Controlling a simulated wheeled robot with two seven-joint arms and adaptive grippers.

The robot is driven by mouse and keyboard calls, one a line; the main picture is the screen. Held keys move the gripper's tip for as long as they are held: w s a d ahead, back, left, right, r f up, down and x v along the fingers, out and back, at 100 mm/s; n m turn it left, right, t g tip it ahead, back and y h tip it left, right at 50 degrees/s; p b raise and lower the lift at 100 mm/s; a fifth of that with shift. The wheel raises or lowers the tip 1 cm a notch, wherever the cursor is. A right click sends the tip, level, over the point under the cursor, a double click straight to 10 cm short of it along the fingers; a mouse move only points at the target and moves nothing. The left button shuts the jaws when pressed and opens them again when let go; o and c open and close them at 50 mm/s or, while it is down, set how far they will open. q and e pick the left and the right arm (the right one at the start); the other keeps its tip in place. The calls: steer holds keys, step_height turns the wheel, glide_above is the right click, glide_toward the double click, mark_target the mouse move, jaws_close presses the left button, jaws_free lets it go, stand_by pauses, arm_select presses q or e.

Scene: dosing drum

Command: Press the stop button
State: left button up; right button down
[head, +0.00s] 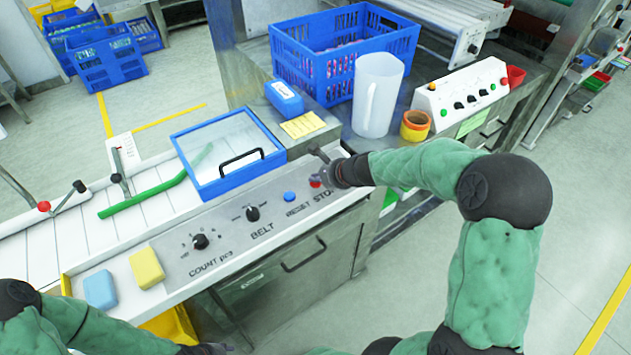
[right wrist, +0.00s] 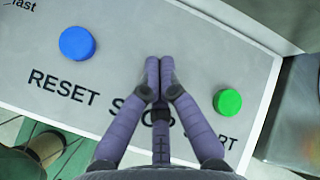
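The red stop button (head: 315,182) shows in the head view on the grey control panel, next to my right gripper (head: 328,176). In the right wrist view the fingers of my right gripper (right wrist: 159,72) are together with nothing between them. They cover part of the STOP label, and the red button is hidden there. I cannot tell whether the fingertips touch the button. The blue reset button (right wrist: 77,43) is left of the fingers and the green start button (right wrist: 227,101) is right of them. My left gripper (head: 207,349) is partly cut off at the bottom edge.
The panel also has a belt knob (head: 252,213) and a count knob (head: 200,241). A blue-framed clear lid (head: 227,152) lies behind it.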

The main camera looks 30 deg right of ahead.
mark_target(317, 184)
steer(key=shift+r+p, duration=0.8)
steer(key=shift+r, duration=0.05)
steer(key=shift+r, duration=0.1)
step_height(317, 184, up, 5)
steer(key=p, duration=0.4)
steer(key=shift+p, duration=0.35)
stand_by(0.5)
